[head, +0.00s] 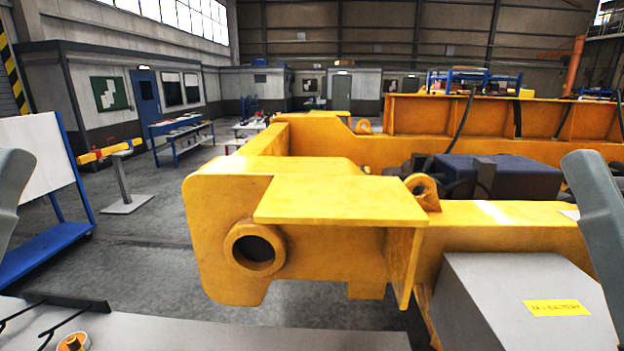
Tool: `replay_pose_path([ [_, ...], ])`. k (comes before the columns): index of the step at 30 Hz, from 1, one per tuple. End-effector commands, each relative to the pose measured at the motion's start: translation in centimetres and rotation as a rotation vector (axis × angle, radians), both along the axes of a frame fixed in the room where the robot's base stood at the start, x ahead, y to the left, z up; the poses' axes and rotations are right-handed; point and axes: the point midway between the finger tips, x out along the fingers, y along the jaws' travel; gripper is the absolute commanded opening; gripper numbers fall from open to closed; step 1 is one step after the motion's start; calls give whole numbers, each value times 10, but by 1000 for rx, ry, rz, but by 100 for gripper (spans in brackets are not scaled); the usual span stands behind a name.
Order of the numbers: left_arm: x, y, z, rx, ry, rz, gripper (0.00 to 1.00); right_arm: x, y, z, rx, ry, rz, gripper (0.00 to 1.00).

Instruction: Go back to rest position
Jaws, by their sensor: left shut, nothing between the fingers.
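Only smooth grey links of my own arms show, one at the left edge and one at the right edge of the head view. No fingers of either gripper can be made out; both hands appear to be outside the frame. A large yellow casting (225,215) with a round bored boss (255,247) fills the middle. A flat yellow plate (340,200) juts out at its near end. Neither arm link visibly touches the casting.
A grey box (500,290) with a yellow label stands at front right. A pale bench top (230,332) runs along the bottom, with a black rack (65,301) at left. A white board on a blue frame (50,255) stands left. Open floor (150,265) lies between.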

Motion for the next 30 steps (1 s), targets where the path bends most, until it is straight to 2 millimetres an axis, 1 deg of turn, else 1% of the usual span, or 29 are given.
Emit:
replay_pose_path([
  [1,0,0,44,1,1,1,0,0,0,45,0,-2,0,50],
  [5,1,0,101,2,2,1,0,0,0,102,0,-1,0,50],
  [6,1,0,120,2,2,1,0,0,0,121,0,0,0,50],
  [9,1,0,158,2,3,1,0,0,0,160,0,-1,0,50],
  [12,1,0,180,2,3,1,0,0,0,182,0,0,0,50],
  [15,2,0,188,3,4,2,0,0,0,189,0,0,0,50],
  [21,2,0,184,3,4,2,0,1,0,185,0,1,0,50],
  [30,2,0,184,3,3,2,0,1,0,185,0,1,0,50],
])
